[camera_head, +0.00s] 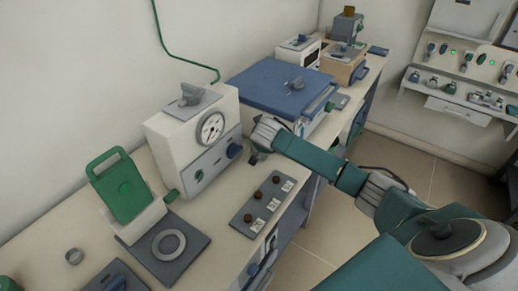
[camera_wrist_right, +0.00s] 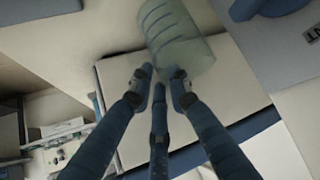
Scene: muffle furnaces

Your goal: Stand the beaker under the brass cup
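The beaker (camera_wrist_right: 178,38) is a clear, greenish cylinder with dark marking lines, at the top of the right wrist view. I cannot make it out in the head view. My right gripper (camera_wrist_right: 160,84) has its fingers apart. The beaker lies just beyond the fingertips and its edge overlaps one tip in the picture; I cannot tell whether they touch. In the head view my right gripper (camera_head: 258,155) is over the counter, between the gauge box and the blue-lidded unit. A small brownish piece (camera_head: 348,11) tops a device at the far end; it may be the brass cup. My left gripper is not in view.
The white gauge box (camera_head: 192,140) stands left of my right gripper, the blue-lidded unit (camera_head: 283,91) behind it. A grey panel with brown knobs (camera_head: 262,205) lies in front. A green-handled device (camera_head: 122,190) is at left. The floor (camera_head: 325,235) shows at right.

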